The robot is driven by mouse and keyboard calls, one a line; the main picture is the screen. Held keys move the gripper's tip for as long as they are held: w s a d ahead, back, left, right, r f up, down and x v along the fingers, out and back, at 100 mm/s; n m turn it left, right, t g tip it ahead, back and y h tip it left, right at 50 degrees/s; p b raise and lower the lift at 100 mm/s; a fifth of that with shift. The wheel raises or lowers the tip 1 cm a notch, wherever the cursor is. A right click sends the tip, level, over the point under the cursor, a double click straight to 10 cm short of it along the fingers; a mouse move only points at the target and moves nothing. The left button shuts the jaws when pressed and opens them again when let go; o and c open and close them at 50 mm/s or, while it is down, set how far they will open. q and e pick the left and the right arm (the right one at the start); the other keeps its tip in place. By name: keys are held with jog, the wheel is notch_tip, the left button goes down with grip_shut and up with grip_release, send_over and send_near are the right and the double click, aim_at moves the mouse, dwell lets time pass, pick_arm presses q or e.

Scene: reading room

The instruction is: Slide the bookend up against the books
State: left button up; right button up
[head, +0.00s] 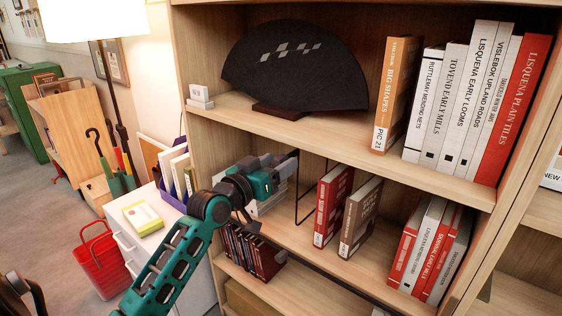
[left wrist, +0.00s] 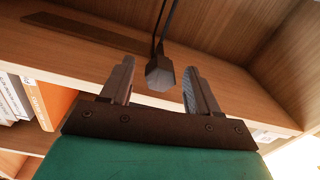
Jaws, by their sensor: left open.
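The bookend is a thin black wire frame (head: 298,208) standing on the middle shelf, just left of an upright red book (head: 333,205) and a brown book (head: 360,216). A narrow gap shows between the frame and the red book. My left gripper (head: 292,158) is at the frame's upper left in the head view, and its fingers are partly hidden there. In the left wrist view my left gripper (left wrist: 159,68) is open, with a dark faceted block (left wrist: 160,74) on thin black rods between its fingers. Contact with the fingers cannot be told.
Several leaning red and white books (head: 430,248) stand farther right on the middle shelf. The upper shelf (head: 410,172) lies close above my gripper and carries a black fan (head: 295,68) and upright books. A white cabinet (head: 150,225) stands left of the bookcase.

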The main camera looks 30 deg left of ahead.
pick_arm(q)
jog(key=shift+w, duration=1)
jog(key=shift+c, duration=0.4)
grip_shut()
